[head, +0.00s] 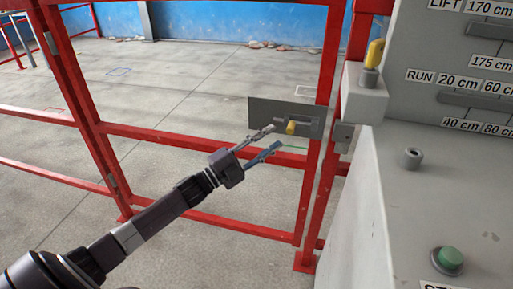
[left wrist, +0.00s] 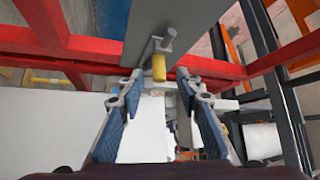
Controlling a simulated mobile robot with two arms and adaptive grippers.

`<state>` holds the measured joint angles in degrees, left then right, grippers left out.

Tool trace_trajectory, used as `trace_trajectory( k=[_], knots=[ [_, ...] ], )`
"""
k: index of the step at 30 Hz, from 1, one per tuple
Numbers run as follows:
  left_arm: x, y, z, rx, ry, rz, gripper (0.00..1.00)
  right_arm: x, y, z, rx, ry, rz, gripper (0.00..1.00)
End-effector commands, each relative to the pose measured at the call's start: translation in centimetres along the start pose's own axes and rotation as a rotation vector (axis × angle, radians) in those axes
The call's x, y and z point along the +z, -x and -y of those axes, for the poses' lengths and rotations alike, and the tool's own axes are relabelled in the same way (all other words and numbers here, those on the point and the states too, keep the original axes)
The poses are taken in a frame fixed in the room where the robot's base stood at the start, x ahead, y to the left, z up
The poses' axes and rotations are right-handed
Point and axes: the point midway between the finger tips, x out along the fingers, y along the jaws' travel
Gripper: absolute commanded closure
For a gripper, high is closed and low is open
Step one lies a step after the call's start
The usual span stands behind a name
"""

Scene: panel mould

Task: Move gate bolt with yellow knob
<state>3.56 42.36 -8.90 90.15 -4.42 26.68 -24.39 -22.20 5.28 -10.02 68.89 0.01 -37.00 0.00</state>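The yellow knob (head: 291,128) of the gate bolt sits on a grey plate (head: 262,108) fixed to the red gate (head: 180,137). My left gripper (head: 274,139) is open, with its fingers spread just in front of and left of the knob in the head view. In the left wrist view the yellow knob (left wrist: 159,67) shows beyond the open fingertips (left wrist: 158,80), roughly midway between them. A grey bolt rod (left wrist: 165,42) shows at the knob's base. The fingers do not appear closed on the knob. My right gripper is not in view.
A red gate post (head: 325,150) stands right of the plate. A grey control cabinet (head: 440,180) with a green button (head: 450,257) and a yellow-handled lever (head: 374,55) fills the right side. Open concrete floor (head: 190,75) lies behind the gate.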

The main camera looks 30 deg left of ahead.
Motion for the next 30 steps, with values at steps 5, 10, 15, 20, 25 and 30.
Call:
trace_trajectory(
  k=[5, 10, 15, 20, 25, 30],
  knots=[
    [0.1, 2.9, 0.0, 0.002, -0.001, 0.002, 0.68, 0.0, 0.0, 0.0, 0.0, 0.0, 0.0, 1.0],
    [0.1, 4.4, 0.0, 0.001, -0.001, 0.001, 0.68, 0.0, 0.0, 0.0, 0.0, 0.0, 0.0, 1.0],
    [0.1, 4.9, 0.1, -0.001, -0.002, 0.001, 0.68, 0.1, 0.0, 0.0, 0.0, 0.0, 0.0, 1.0],
    [0.1, 4.9, 0.1, -0.001, -0.002, 0.001, 0.68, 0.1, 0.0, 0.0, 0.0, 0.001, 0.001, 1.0],
    [0.1, 4.9, 0.1, -0.001, -0.002, 0.001, 0.68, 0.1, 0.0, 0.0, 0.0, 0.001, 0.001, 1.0],
    [0.1, 4.9, 0.1, -0.001, -0.002, 0.001, 0.68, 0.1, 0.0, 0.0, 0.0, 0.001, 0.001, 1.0]
  ],
)
